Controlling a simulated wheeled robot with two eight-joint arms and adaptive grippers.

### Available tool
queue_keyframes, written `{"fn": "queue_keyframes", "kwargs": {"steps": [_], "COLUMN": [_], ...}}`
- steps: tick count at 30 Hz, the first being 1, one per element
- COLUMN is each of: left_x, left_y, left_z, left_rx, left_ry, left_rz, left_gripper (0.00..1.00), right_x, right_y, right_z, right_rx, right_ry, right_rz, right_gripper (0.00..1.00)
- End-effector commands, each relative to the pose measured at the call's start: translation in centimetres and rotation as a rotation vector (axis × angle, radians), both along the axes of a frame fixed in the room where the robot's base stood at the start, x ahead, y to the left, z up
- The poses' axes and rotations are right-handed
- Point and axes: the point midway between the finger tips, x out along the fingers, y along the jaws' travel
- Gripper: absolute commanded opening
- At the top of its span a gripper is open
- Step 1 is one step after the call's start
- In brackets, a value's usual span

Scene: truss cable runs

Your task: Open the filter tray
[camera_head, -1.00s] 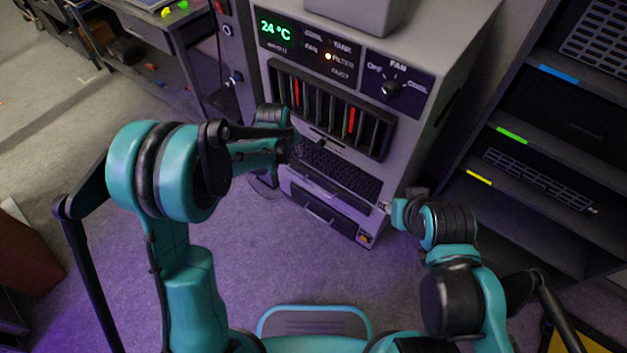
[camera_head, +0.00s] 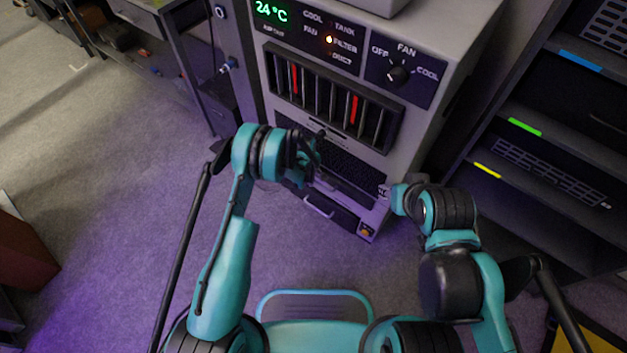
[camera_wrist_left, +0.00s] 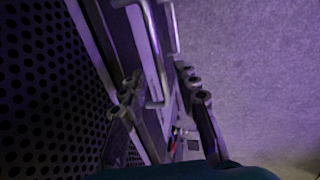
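The grey cooling cabinet (camera_head: 420,120) stands in front of me, with a lit lamp (camera_head: 329,40) beside the word FILTER. Low on its front is a dark drawer front with a pale bar handle (camera_head: 322,210), which looks shut; I cannot tell for sure that it is the filter tray. My left gripper (camera_head: 308,172) is close to the cabinet front, partly hidden by its own wrist. In the left wrist view its fingers (camera_wrist_left: 160,85) are apart, with a metal bar handle (camera_wrist_left: 157,60) between them; contact is unclear. My right gripper (camera_head: 386,193) is by the cabinet's lower right edge, its fingers too small to read.
A perforated grille (camera_head: 345,170) lies above the drawer, and a slotted bay with red strips (camera_head: 325,95) above that. A fan dial (camera_head: 398,74) is at upper right. A dark shelf rack (camera_head: 545,150) stands at the right.

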Motion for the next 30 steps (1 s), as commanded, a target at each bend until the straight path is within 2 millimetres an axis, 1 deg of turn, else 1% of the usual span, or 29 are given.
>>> {"fn": "queue_keyframes", "kwargs": {"steps": [1,4,14,15,17,18,30], "left_x": [0.1,0.3,0.3,0.3,0.3,0.3,0.3], "left_y": [-0.1,-0.2,-0.2,-0.2,-0.2,-0.2,-0.2], "left_z": [-0.8,-1.6,-1.8,-1.8,-1.8,-1.8,-1.8], "left_rx": [0.0,0.0,0.0,0.0,0.0,0.0,0.001], "left_ry": [0.0,0.0,0.0,0.0,0.0,0.0,0.001], "left_rz": [0.0,-0.001,-0.001,-0.001,-0.001,-0.001,-0.001], "left_gripper": [0.31,0.31,0.31,0.2,0.04,0.0,0.0], "right_x": [0.0,0.0,0.0,0.0,0.0,0.0,0.0], "right_y": [0.0,0.0,0.0,0.0,0.0,0.0,0.0], "right_z": [-0.5,-0.7,-0.7,-0.7,-0.7,-0.7,-0.8], "right_rx": [0.0,0.0,0.0,0.0,0.0,0.0,0.0], "right_ry": [0.0,0.0,0.0,0.0,0.0,0.0,0.0], "right_rz": [0.0,0.0,0.0,0.0,0.0,0.0,0.0], "right_gripper": [0.4,0.4,0.4,0.4,0.4,0.4,0.4]}}
